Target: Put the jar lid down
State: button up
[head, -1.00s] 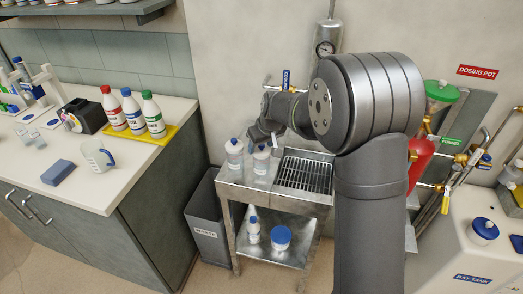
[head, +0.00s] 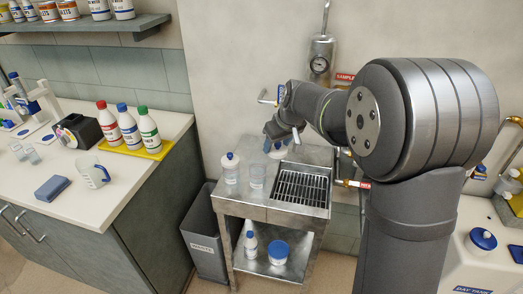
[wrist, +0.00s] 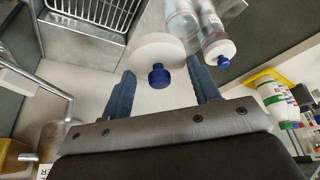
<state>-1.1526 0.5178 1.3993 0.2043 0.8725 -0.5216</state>
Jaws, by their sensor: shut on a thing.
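The jar lid (head: 277,151) is white with a blue knob. In the wrist view it is a white disc (wrist: 150,48) with its blue knob (wrist: 158,77) between my fingers. My gripper (head: 284,132) is shut on it and holds it above the steel cart. An open clear jar (head: 257,176) stands upright on the cart top, a little below and left of the lid in the head view. A similar jar with a blue-topped cap (head: 231,169) stands beside it, to the left.
The cart (head: 262,208) has a drain grate (head: 302,187) at right, and a bottle (head: 250,245) and a blue-lidded tub (head: 278,252) on its lower shelf. A grey bin (head: 204,240) stands left. Pipes and a tap handle (head: 267,97) are on the wall behind.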

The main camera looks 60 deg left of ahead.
jog(key=w+d+r, duration=0.3)
jog(key=s+a+f+n+g, duration=0.1)
jog(key=s+a+f+n, duration=0.2)
jog(key=s, duration=0.5)
jog(key=s+a+f+n+g, duration=0.1)
jog(key=s+a+f, duration=0.2)
jog(key=s+f, duration=0.35)
jog(key=w+a+r, duration=0.1)
jog(key=w+a, duration=1)
jog(key=a, duration=0.2)
jog(key=shift+n, duration=0.3)
jog(key=f, duration=0.5)
jog(key=shift+w+f, duration=0.2)
jog(key=shift+w, duration=0.15)
notch_tip(320, 180, down, 6)
jog(key=shift+r, duration=0.2)
jog(key=shift+w+a+f, duration=0.1)
jog(key=shift+w+a, duration=0.05)
jog(key=shift+f, duration=0.2)
jog(key=o, duration=1)
